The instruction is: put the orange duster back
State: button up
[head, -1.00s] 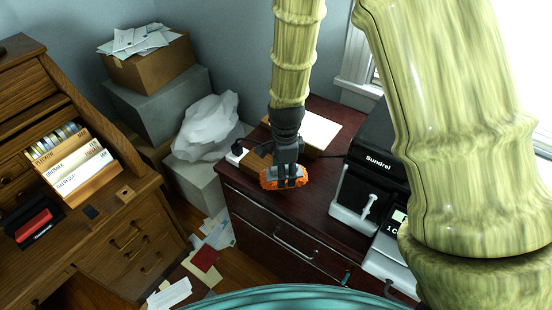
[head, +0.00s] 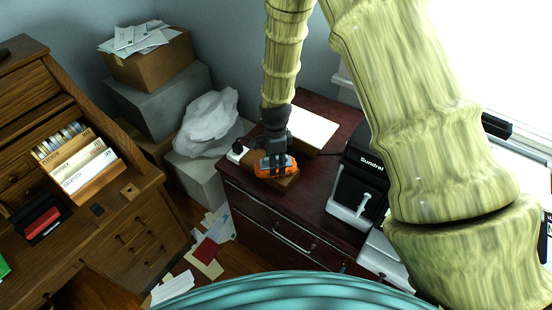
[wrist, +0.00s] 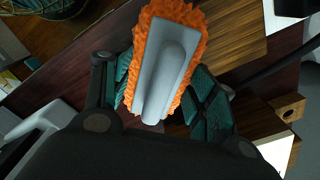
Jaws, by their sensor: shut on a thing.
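The orange duster (head: 290,166) has fluffy orange edges and a grey back with a raised grip, seen clearly in the wrist view (wrist: 190,45). My gripper (head: 274,164) is shut on it, with a finger on each side of the grey part. In the head view the duster is over the left part of the dark red cabinet (head: 250,205), in front of a wooden block (head: 285,181) that it partly hides. I cannot tell whether the duster touches the wood or hangs just above it.
A black and white machine marked Sundrel (head: 358,185) stands to the right on the cabinet. A white paper stack (head: 304,128) lies behind. A white power strip (head: 236,154) is left of my gripper. A wooden desk (head: 120,215) with a card file stands at left.

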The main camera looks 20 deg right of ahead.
jog(key=shift+f, duration=0.15)
jog(key=shift+f, duration=0.1)
jog(key=o, duration=1.2)
jog(key=shift+c, duration=0.2)
jog(key=shift+r+b, duration=2.05)
jog(key=shift+r, duration=4.15)
jog(key=shift+d, duration=0.1)
